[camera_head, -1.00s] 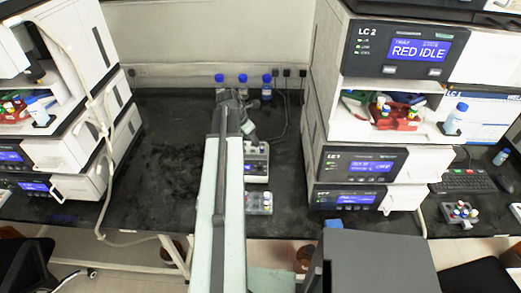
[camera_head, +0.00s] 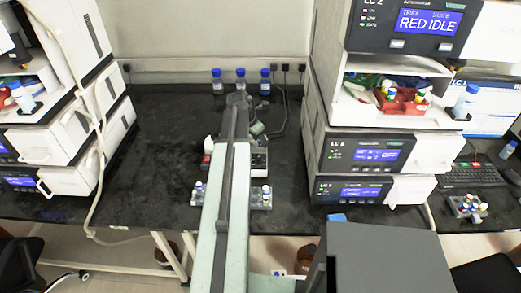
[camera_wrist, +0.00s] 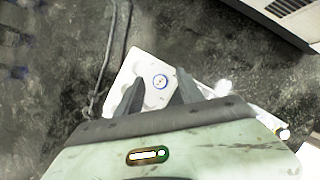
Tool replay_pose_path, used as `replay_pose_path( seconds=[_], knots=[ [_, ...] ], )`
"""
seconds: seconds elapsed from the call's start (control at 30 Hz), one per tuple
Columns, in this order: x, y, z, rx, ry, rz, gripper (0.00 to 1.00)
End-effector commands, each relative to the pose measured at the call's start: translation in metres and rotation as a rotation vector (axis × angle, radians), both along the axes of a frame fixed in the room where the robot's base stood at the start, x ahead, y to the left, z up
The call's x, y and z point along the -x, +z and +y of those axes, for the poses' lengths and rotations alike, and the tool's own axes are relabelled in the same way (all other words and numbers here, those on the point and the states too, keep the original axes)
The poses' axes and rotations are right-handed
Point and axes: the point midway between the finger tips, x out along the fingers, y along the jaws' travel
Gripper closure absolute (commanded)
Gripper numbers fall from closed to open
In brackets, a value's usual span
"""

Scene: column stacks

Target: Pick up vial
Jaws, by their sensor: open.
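Small capped vials stand in a clear rack on the dark bench, partly hidden by my arm. One vial (camera_head: 199,189) shows left of my arm and another vial (camera_head: 266,195) right of it. The pictures do not tell which vial is meant. In the head view my arm hides the fingers.
Blue-capped bottles (camera_head: 241,78) stand along the back wall. Instrument stacks rise on the left (camera_head: 70,135) and right (camera_head: 365,155). A red tray (camera_head: 403,100) of vials sits in the right stack. A cable runs behind the arm. The bench left of my arm is clear.

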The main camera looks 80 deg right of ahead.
Motion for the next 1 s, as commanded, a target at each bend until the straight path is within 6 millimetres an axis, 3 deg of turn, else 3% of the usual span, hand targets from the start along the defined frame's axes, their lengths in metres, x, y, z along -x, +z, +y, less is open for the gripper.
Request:
replay_pose_path(
  seconds=[0.13,0.3,0.67,0.87,1.0],
  knots=[
    [0.000,0.002,0.000,0.000,0.000,0.000,0.55],
    [0.000,0.002,0.000,0.000,0.000,0.000,1.00],
    [0.000,0.006,0.000,0.000,0.000,0.000,1.00],
    [0.000,0.032,0.000,0.000,0.000,0.000,1.00],
    [0.000,0.062,0.000,0.000,0.000,0.000,1.00]
  ],
)
